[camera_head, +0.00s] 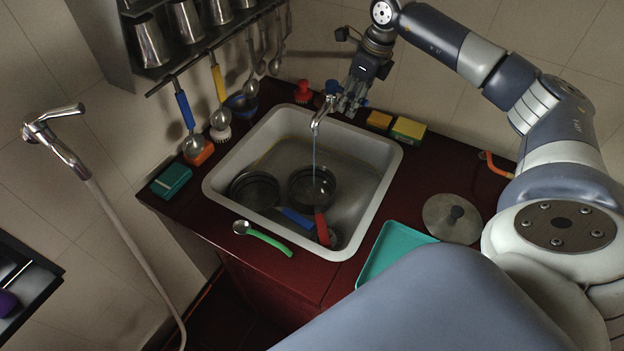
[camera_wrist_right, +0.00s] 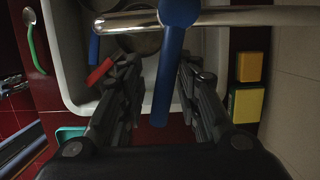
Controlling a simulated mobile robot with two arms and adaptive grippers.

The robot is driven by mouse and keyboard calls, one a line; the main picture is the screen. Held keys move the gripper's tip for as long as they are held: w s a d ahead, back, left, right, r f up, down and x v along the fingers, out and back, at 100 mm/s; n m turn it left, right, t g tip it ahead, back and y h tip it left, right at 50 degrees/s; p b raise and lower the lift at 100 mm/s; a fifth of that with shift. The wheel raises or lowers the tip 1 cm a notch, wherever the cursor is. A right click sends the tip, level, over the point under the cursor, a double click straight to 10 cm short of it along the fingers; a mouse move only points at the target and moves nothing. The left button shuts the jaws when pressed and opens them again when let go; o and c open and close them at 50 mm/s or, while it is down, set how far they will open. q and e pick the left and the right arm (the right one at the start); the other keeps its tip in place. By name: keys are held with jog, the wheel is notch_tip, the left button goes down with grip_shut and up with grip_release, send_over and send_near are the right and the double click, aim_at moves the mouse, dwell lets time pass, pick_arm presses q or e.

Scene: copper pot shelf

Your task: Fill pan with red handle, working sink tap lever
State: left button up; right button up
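The pan with the red handle (camera_head: 322,229) stands in the sink (camera_head: 213,187), its dark round bowl (camera_head: 311,176) under the tap (camera_head: 318,116). A thin stream of water runs from the tap down into this pan. The tap's blue lever (camera_wrist_right: 172,75) shows in the right wrist view, beside the chrome spout (camera_wrist_right: 122,22). My right gripper (camera_wrist_right: 160,75) is open, with its fingers on either side of the lever; a gap shows on the left side. In the head view the right gripper (camera_head: 350,102) is behind the tap. My left gripper is not in view.
A second dark pan (camera_head: 254,189) with a blue handle (camera_head: 297,218) lies left in the sink. Sponges (camera_head: 408,130), a pot lid (camera_head: 452,218), a teal tray (camera_head: 385,249) and a green-handled spoon (camera_head: 266,239) surround the sink. Utensils hang at the back left.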

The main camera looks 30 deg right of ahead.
jog(key=shift+s+a, duration=0.15)
jog(key=shift+a, duration=0.35)
jog(key=shift+s+a+f, duration=0.1)
jog(key=shift+s+a, duration=0.2)
jog(key=shift+a, duration=0.35)
dwell(6.8)
